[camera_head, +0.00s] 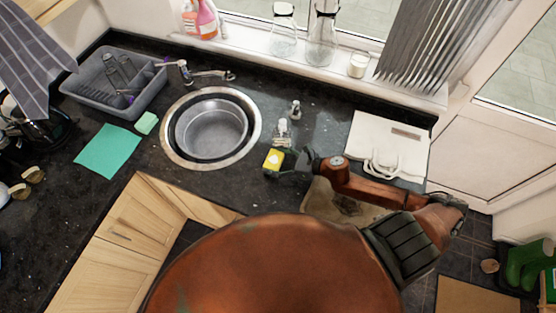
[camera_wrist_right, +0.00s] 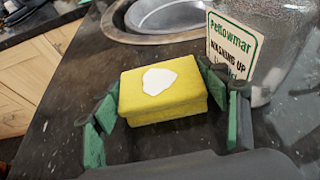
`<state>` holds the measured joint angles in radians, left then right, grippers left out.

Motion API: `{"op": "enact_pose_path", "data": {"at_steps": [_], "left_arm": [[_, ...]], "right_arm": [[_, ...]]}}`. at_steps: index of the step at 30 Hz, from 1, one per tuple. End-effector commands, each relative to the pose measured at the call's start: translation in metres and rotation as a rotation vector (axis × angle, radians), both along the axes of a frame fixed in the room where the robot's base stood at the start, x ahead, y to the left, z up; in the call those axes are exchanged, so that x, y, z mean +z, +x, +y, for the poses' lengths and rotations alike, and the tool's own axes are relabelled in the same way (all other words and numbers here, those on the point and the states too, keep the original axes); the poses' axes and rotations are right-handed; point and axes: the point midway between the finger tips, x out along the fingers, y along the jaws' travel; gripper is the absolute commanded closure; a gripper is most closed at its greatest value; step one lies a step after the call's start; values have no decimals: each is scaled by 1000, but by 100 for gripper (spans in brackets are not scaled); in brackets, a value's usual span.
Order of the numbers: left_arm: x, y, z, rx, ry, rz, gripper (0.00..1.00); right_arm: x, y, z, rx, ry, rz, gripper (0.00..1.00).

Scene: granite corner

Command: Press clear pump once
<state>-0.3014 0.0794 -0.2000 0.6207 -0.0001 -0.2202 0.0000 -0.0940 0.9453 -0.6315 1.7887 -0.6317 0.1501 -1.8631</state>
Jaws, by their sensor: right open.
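The clear pump bottle (camera_head: 282,132) stands upright on the dark counter, right of the sink. In the wrist view its clear body (camera_wrist_right: 262,85) carries a white and green label reading "washing up"; its top is out of that view. A small metallic piece (camera_head: 295,109) shows just behind it; I cannot tell if it is the pump head. A yellow sponge (camera_wrist_right: 160,95) with a white blob on top lies in front of the bottle. My right gripper (camera_head: 278,164) is open, its fingers on either side of the sponge; contact is unclear. My left gripper is not in view.
The round sink (camera_head: 165,128) is left of the bottle, with a grey dish rack (camera_head: 80,90) farther left. A white folded cloth or bag (camera_head: 375,135) lies on the right. Glass bottles (camera_head: 322,40) and a candle (camera_head: 358,65) stand on the sill behind.

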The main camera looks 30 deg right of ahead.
Motion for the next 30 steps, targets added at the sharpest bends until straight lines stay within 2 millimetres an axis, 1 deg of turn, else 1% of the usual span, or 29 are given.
{"op": "enact_pose_path", "data": {"at_steps": [2, 5, 17, 23, 30], "left_arm": [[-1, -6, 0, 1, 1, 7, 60], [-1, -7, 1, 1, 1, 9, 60], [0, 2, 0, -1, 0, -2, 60], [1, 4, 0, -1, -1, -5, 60], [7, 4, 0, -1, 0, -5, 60]], "right_arm": [[0, 0, 0, 0, 0, 0, 32], [0, 0, 0, 0, 1, 1, 32], [0, -1, 0, 0, 1, 1, 59], [0, -2, 3, 0, 2, 1, 60], [1, -8, 23, 8, 3, 2, 60]]}}
